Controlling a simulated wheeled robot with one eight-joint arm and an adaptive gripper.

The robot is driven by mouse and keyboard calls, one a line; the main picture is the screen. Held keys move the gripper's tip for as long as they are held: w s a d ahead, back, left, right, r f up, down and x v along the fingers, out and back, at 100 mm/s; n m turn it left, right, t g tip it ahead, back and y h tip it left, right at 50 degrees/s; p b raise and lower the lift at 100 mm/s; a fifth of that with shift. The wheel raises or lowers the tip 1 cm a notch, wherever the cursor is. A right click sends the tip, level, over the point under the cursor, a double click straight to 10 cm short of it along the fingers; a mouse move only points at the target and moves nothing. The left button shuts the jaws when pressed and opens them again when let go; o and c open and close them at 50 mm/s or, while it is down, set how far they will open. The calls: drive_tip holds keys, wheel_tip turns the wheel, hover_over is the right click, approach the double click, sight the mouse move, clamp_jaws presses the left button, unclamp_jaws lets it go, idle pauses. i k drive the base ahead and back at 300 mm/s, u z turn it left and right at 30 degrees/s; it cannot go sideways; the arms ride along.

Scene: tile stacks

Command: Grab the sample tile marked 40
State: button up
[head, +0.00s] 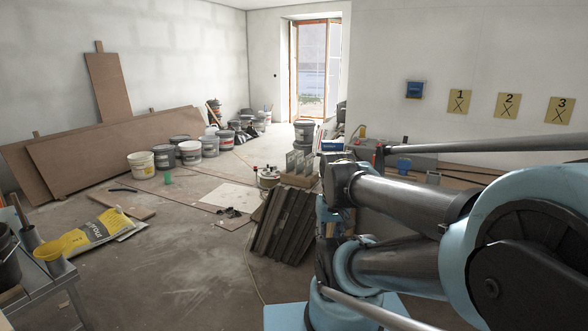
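No tile with a readable 40 shows in the head view. A stack of large dark tiles (282,222) leans on the floor just left of my arm. Behind it, several small grey upright pieces (297,163) stand in a light holder; they could be sample tiles, but any marks are too small to read. My arm fills the right side of the picture and hides what is behind it. I cannot make out my gripper's fingers in this view.
Paint buckets (141,164) line the left and back. Brown boards (120,150) lean on the left wall. A yellow-grey bag (98,232) lies on the floor near a grey bench (38,280). Yellow cards numbered 1 to 3 (507,105) hang on the right wall. The middle-left floor is mostly clear.

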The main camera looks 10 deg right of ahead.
sight(290, 156)
drive_tip(key=z, duration=0.05)
drive_tip(key=i, duration=0.9)
drive_tip(key=u, duration=0.05)
